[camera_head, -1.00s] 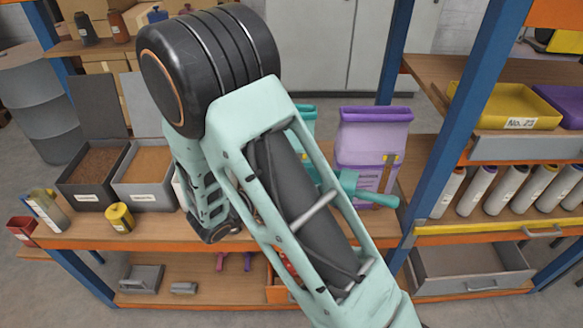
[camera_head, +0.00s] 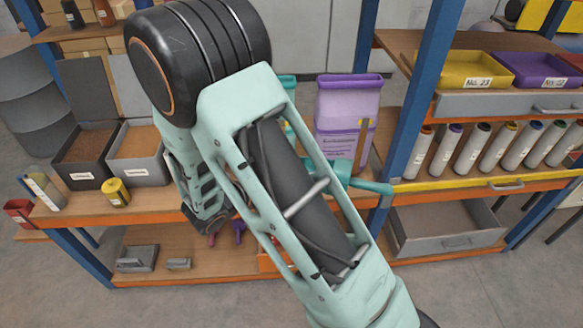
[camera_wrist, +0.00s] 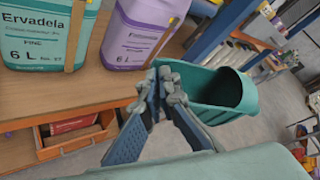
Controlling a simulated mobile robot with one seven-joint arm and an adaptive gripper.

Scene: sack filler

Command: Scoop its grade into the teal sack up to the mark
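The teal sack, lettered "Ervadela FINE 6 L" (camera_wrist: 45,35), stands upright on the wooden shelf in the wrist view. In the head view my arm hides all but a sliver of it (camera_head: 290,115). Its fill level and mark do not show. My gripper (camera_wrist: 157,88) is closed at the near end of a teal scoop (camera_wrist: 195,88), in front of the sacks and past the shelf edge.
A purple sack (camera_head: 345,105) stands beside the teal sack; it also shows in the wrist view (camera_wrist: 125,50). A blue rack post (camera_head: 410,120) rises to its right, beside several grey tubes (camera_head: 470,148). A yellow can (camera_head: 115,192) stands before the bins. Grey floor lies in front.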

